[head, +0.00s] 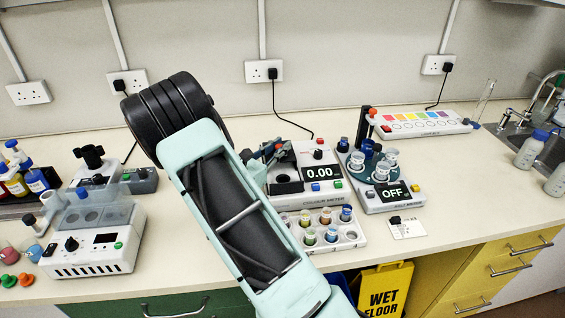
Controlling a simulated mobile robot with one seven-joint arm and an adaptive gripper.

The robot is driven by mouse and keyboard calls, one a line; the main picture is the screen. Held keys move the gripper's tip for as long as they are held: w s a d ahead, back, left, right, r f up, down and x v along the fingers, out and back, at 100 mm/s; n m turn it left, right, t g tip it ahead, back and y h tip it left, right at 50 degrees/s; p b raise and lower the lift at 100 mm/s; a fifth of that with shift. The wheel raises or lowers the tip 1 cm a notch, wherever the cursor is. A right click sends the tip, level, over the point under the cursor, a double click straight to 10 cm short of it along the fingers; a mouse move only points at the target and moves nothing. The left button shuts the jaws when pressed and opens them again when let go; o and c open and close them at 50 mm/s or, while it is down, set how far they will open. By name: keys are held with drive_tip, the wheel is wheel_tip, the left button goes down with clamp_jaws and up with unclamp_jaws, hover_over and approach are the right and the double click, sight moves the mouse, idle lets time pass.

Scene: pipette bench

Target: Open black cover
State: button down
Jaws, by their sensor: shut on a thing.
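The colour meter (320,188) stands in the middle of the bench, with its display reading 0.00. Its black cover (283,163) is at the left part of the meter, near a dark round well. My gripper (266,154) is at the cover, shut on it, partly hidden behind my own arm. The arm hides the left edge of the meter, and the cover's exact angle cannot be told.
A tray of small coloured vials (350,238) lies in front of the meter. A white instrument (95,255) is at the left. Free bench lies at the right, before the sink (520,128).

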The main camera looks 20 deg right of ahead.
drive_tip(key=shift+w+d, duration=0.2)
drive_tip(key=shift+w, duration=0.55)
drive_tip(key=shift+w+d, duration=0.2)
drive_tip(key=shift+w, duration=0.55)
drive_tip(key=c, duration=1.8)
unclamp_jaws()
drive_tip(key=v, duration=1.2)
drive_tip(key=shift+r+b, duration=0.15)
drive_tip(key=shift+b, duration=0.15)
